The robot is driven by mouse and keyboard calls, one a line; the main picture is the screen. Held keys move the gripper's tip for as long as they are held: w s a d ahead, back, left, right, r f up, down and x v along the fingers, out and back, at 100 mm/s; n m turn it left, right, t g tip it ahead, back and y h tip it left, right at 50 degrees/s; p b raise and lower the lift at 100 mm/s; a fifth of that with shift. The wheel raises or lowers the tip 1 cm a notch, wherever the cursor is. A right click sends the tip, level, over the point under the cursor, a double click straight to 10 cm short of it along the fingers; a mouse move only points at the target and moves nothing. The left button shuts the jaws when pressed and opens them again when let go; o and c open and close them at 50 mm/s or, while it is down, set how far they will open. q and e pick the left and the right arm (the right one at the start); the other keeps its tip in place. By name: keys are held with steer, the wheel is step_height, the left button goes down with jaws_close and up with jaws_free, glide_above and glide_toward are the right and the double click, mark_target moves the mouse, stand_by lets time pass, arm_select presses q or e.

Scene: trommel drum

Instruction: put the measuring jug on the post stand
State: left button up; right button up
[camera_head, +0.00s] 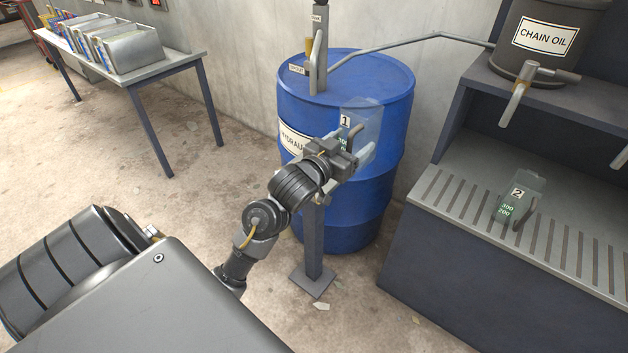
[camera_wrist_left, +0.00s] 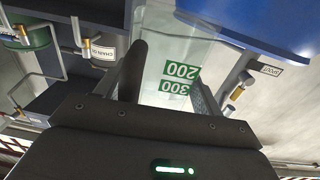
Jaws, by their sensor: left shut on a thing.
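My left gripper (camera_head: 358,146) is shut on the clear measuring jug (camera_head: 366,110), which carries a "1" label and stands roughly upright in front of the blue drum. The wrist view shows the jug (camera_wrist_left: 180,52) between the fingers, its green 200 and 300 marks upside down in the picture. The post stand (camera_head: 312,242) is a grey post on a square foot plate in front of the drum. Its top is hidden behind my gripper and wrist, so I cannot tell whether the jug touches it. My right gripper is not in view.
The blue hydraulic drum (camera_head: 345,90) with a tap and pipe stands close behind the jug. A second jug (camera_head: 520,199), labelled 2, sits on the slatted bench (camera_head: 455,192) at right, below a chain oil container (camera_head: 545,42). A table (camera_head: 165,66) with metal bins stands back left.

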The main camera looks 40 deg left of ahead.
arm_select(q)
steer(key=shift+w+a+f+y, duration=0.2)
steer(key=shift+w+a+y, duration=0.2)
steer(key=shift+w+a, duration=0.1)
steer(key=a+f+b, duration=0.1)
steer(key=a+f, duration=0.8)
steer(key=a, duration=0.4)
steer(key=shift+w, duration=0.35)
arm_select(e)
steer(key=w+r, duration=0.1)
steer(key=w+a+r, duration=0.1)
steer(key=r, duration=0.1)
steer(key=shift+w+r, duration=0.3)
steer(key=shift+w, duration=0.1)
arm_select(q)
steer(key=f, duration=0.1)
steer(key=a+f+b, duration=0.1)
steer(key=f, duration=0.1)
steer(key=shift+f, duration=0.5)
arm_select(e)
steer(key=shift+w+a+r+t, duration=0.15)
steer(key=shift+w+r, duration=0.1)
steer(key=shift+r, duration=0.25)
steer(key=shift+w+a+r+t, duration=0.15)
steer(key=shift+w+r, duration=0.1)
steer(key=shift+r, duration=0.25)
